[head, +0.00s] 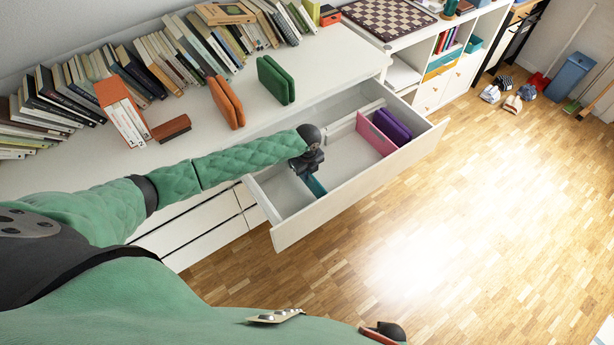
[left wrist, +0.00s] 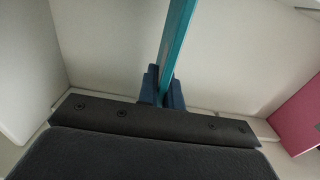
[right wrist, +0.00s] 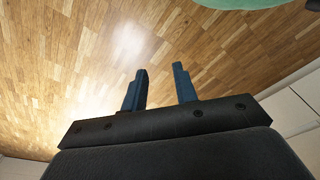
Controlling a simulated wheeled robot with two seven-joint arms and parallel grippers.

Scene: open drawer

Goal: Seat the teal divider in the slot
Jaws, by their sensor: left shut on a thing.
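The teal divider (head: 316,187) is inside the open drawer (head: 345,190), left of the pink divider (head: 375,136). My left gripper (head: 309,168) reaches into the drawer and is shut on the teal divider. In the left wrist view the divider (left wrist: 179,40) stands between the two blue fingers (left wrist: 162,90) and runs away from them across the pale drawer. The pink divider (left wrist: 294,118) is off to the right there. The slot is hidden or too small to make out, so I cannot tell whether the divider is in it. My right gripper (right wrist: 160,82) is open and empty above the wooden floor.
Purple items (head: 392,125) stand beside the pink divider. The drawer walls lie close around my left gripper. The floor (head: 450,220) in front is clear.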

